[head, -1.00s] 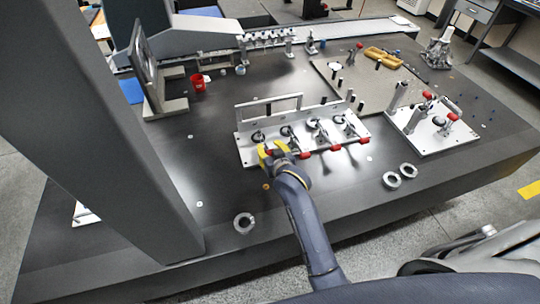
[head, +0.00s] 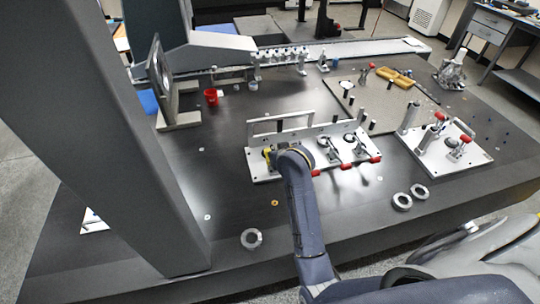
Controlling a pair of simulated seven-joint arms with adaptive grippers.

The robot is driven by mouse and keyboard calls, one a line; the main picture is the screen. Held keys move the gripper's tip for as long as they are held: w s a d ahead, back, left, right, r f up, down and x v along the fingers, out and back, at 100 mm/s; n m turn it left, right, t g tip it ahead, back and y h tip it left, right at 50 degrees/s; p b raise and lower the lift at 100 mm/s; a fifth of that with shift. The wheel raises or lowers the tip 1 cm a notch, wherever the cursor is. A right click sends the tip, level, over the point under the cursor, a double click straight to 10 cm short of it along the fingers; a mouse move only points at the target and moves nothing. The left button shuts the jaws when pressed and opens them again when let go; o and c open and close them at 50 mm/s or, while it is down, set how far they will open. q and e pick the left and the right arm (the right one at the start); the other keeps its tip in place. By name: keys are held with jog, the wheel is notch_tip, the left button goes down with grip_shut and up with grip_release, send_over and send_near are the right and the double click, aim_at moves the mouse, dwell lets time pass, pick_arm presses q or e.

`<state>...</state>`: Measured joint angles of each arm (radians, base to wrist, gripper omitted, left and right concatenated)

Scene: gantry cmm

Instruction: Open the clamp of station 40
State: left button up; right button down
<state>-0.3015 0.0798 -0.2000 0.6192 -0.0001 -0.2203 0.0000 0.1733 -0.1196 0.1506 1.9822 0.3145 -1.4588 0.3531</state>
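A long light-grey fixture plate (head: 262,173) stands on the dark table, with several toggle clamps in a row. Red handles show at its front edge: a right one (head: 375,159), a middle one (head: 345,166) and one beside my arm (head: 316,173). My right gripper (head: 269,155), with yellow fingers, is at the left end of this plate, by the leftmost clamp. My wrist hides that clamp, its handle and most of the neighbouring one. Whether the fingers hold anything is hidden. No station number is legible. My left gripper is not in view.
A second plate (head: 472,158) with red-handled clamps stands to the right. Metal rings (head: 251,239) and (head: 402,201) lie near the front edge. A big grey column (head: 115,140) rises at left. A red cup (head: 211,97) stands behind.

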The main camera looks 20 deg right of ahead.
jog(key=shift+w, duration=0.25)
dwell(0.4)
jog(key=c, duration=0.9)
grip_release()
